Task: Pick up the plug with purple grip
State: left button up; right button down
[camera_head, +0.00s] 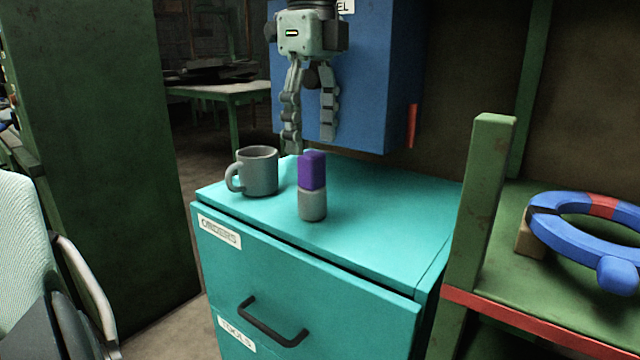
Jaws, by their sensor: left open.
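The plug with a purple grip (312,171) stands upright on the turquoise cabinet top (380,215). Its upper part is purple and its lower part is grey. My left gripper (310,146) hangs in from the top of the head view, fingers pointing down. Its two fingers are apart with nothing between them. The fingertips appear just above and behind the plug, and I see no contact. My right gripper is not in view.
A grey mug (258,171) stands close to the left of the plug. A blue box (375,80) is behind the gripper. A green shelf post (482,200) and a blue ring-shaped object (565,230) are at the right. The cabinet top right of the plug is clear.

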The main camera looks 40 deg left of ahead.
aim_at(311, 154)
pick_arm(q)
notch_tip(311, 154, down, 3)
jog(key=shift+s+f, duration=0.1)
jog(key=shift+w+a+f, duration=0.1)
jog(key=shift+w+f, duration=0.05)
jog(key=shift+f, duration=1.4)
jog(key=shift+w+a+f, duration=0.1)
jog(key=shift+w+f, duration=0.05)
jog(key=shift+f, duration=1.35)
grip_shut()
